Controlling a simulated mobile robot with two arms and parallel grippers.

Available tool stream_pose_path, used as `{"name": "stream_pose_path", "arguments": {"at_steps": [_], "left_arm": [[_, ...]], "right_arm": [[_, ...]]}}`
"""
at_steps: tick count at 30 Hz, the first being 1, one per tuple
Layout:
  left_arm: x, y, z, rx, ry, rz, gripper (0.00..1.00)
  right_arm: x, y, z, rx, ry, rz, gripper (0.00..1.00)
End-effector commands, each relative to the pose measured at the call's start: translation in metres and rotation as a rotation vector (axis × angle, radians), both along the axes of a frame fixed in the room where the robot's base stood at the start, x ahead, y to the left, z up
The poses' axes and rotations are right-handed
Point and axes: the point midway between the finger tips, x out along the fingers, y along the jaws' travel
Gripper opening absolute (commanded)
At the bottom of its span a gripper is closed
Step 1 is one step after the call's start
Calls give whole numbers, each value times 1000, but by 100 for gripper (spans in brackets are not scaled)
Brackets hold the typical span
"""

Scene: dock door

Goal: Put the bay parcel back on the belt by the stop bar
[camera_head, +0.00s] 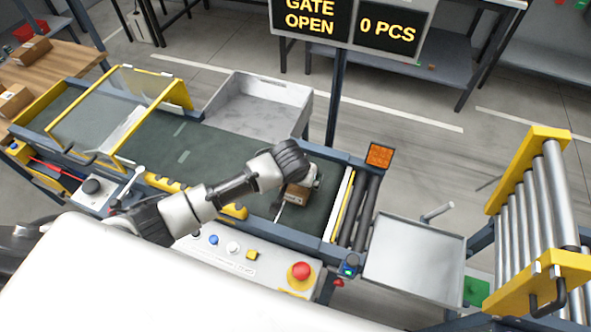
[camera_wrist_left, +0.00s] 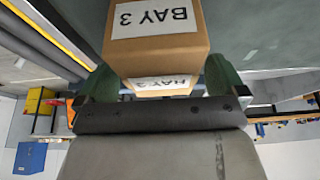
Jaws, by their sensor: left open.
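The bay parcel (camera_head: 297,196) is a small brown box on the dark green belt (camera_head: 225,160), near its right end. In the left wrist view the parcel (camera_wrist_left: 158,48) has white labels reading BAY 3 on two faces. My left gripper (camera_head: 296,186) is over the parcel and partly hides it. In the wrist view its open fingers (camera_wrist_left: 163,82) stand on either side of the box; I cannot tell whether they touch it. A yellow and white bar (camera_head: 341,208) crosses the belt end just right of the parcel. My right gripper is not in view.
A sign (camera_head: 350,22) reads GATE OPEN and 0 PCS. A control panel (camera_head: 245,258) with a red button lies in front of the belt. A yellow frame with clear panels (camera_head: 118,110) spans the belt's left. Right are a metal plate (camera_head: 415,258) and upright roller section (camera_head: 540,215).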

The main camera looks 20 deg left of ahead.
Motion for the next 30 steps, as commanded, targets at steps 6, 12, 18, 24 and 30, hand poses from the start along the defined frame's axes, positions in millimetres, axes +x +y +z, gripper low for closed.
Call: {"name": "stream_pose_path", "arguments": {"at_steps": [6, 12, 18, 24, 30], "left_arm": [[-18, 1, 45, -2, -4, -1, 100], [-31, 1, 77, -1, -3, 1, 100], [-37, 1, 89, 0, 0, 1, 100], [-37, 2, 90, 0, 0, 1, 100], [-37, 1, 90, 0, 0, 1, 100]], "right_arm": [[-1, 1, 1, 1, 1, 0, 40], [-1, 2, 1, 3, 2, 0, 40], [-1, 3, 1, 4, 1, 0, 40], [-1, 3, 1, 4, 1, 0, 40], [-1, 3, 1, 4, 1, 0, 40]]}}
